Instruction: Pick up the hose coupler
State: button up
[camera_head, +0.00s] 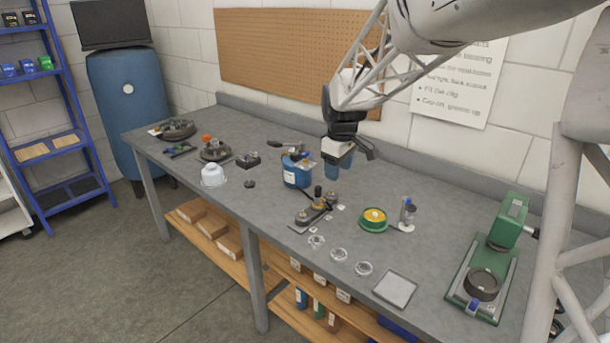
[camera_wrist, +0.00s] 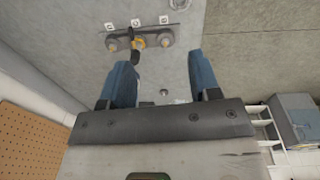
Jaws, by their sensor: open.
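A fitting block (camera_head: 315,212) with several round ports lies mid-bench in the head view. Upright on it is a dark-topped piece (camera_head: 318,192) that may be the hose coupler; I cannot be sure. In the wrist view the block (camera_wrist: 165,40) is near the top, with small white labels beside it. A dark piece with a yellow-orange ring (camera_wrist: 139,42) sits at its middle port. My gripper (camera_head: 338,162) is above the bench, behind and above the block. In the wrist view its blue fingers (camera_wrist: 160,72) are wide apart with nothing between them.
A blue container (camera_head: 296,172) stands left of the block. A green round dish (camera_head: 373,220) and a small upright item (camera_head: 408,214) stand right. Clear rings (camera_head: 339,254) and a square tray (camera_head: 395,289) lie in front. A green press (camera_head: 490,265) is far right.

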aim_at(318, 187)
jog(key=w+a+f+n, duration=0.1)
jog(key=w+f, duration=0.2)
jog(key=w, duration=0.2)
jog(key=w+a+f+n, duration=0.1)
jog(key=w+f+n, duration=0.1)
jog(key=w+f, duration=0.2)
jog(key=w+a+f+n, duration=0.1)
jog(key=w+f, duration=0.3)
jog(key=w, duration=0.3)
jog(key=shift+w+a+f+n+g, duration=0.1)
jog(key=shift+w+n+g, duration=0.2)
jog(key=shift+g, duration=0.1)
jog(key=shift+f, duration=0.1)
jog(key=shift+f, duration=1.2)
jog(key=shift+f, duration=0.1)
jog(key=shift+s+f, duration=0.1)
jog(key=shift+f, duration=2.4)
jog(key=shift+c, duration=0.5)
grip_shut()
